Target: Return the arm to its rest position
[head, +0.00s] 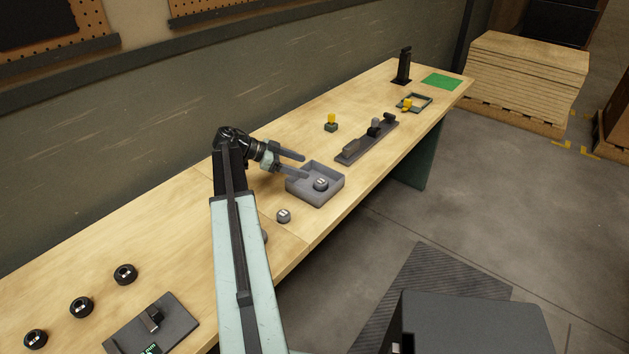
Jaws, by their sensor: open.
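My gripper (300,164) is open and empty. Its two grey fingers point right, over the left side of a grey open tray (334,193) on the wooden workbench (200,217). My arm reaches up from the bottom of the head view, then bends to the right at its wrist. One small grey round piece (321,184) lies inside the tray, apart from the fingers. Whether a finger touches the tray's rim I cannot tell.
Another grey round piece (283,215) sits left of the tray. A grey fixture (367,142) and a yellow-topped block (331,121) stand beyond it. Black round pieces (81,307) and a dark plate (152,325) lie at lower left. A wall runs behind the bench.

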